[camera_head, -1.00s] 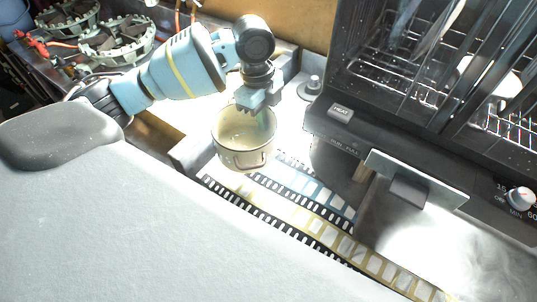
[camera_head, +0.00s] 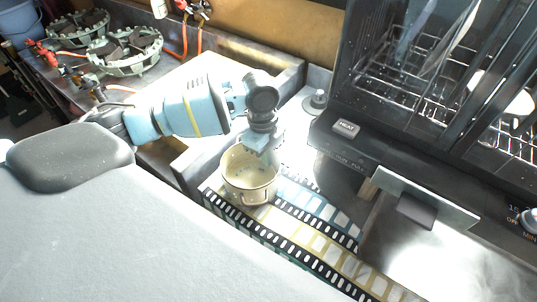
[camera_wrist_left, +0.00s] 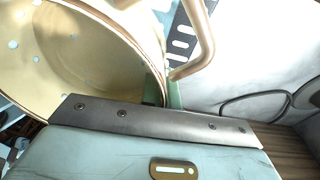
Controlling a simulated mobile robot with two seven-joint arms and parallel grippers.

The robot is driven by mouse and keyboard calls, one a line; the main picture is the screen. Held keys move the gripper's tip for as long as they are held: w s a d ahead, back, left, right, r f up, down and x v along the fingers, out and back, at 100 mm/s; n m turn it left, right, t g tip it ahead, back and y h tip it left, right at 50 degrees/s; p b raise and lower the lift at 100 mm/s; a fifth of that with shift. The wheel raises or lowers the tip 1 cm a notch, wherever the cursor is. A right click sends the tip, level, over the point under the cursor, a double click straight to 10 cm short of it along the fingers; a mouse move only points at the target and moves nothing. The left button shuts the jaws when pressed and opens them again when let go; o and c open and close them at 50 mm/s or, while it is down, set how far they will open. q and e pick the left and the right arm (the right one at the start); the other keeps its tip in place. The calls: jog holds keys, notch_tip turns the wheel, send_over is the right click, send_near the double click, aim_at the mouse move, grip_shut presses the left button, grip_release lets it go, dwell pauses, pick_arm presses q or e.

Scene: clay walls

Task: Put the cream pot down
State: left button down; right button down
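The cream pot (camera_head: 248,188) is upright in the head view, over or on the upper left end of the film-strip-patterned mat (camera_head: 318,237). I cannot tell for sure whether its base touches. My left gripper (camera_head: 262,150) is at the pot's far rim, pointing down. In the left wrist view the speckled cream inside of the pot (camera_wrist_left: 70,55) fills the upper left. The greenish fingertips (camera_wrist_left: 163,88) are at its wall beside a copper-coloured handle (camera_wrist_left: 203,35), shut on the wall. My right gripper is not in view.
A dark oven with wire racks (camera_head: 420,90) and a control panel (camera_head: 345,130) stands at the right. A small grey knob (camera_head: 317,101) is behind the pot. Green round burners (camera_head: 125,48) are at the back left. The mat is clear to the right of the pot.

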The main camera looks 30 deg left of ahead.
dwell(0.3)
pick_arm(q)
jog(key=c, duration=1.7)
grip_release()
jog(key=shift+r, duration=0.1)
jog(key=r, duration=0.4)
jog(key=a+r, duration=0.1)
jog(key=r, duration=0.3)
jog(key=r+p, duration=0.1)
jog(key=r, duration=0.3)
jog(key=shift+w+a, duration=0.1)
jog(key=shift+a, duration=0.1)
